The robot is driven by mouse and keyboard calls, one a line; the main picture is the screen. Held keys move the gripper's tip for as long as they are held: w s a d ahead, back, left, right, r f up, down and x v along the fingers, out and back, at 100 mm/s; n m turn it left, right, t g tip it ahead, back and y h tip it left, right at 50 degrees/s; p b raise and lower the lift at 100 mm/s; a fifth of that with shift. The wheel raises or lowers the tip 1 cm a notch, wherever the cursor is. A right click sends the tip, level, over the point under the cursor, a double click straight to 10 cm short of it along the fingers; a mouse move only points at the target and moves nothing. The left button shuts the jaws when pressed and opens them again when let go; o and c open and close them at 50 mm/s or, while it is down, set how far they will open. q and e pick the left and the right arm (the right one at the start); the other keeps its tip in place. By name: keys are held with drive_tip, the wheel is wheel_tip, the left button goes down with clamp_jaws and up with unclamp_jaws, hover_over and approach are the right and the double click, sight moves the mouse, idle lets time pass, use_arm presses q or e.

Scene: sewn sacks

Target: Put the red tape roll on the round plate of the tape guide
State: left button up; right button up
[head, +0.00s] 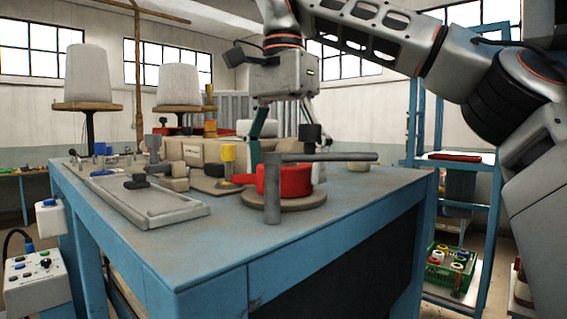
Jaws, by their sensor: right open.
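The red tape roll (296,181) lies flat on the round plate (302,203) of the tape guide, near the front of the blue table. The guide's grey upright post (272,214) stands in front of the roll and hides part of it. Its horizontal bar (340,157) reaches to the right. My right gripper (283,138) points down above and behind the roll, with its fingers spread and apart from it. The gap between the fingers looks empty. My left gripper is not in view.
The blue table (370,200) carries a grey flat machine bed (145,208) at left and a beige sewing machine (205,155) behind the guide. Two white thread cones (88,73) stand at the back left. The table's right front is clear. A blue shelf (465,170) stands at right.

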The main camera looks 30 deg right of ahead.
drive_tip(key=shift+r, duration=3.8)
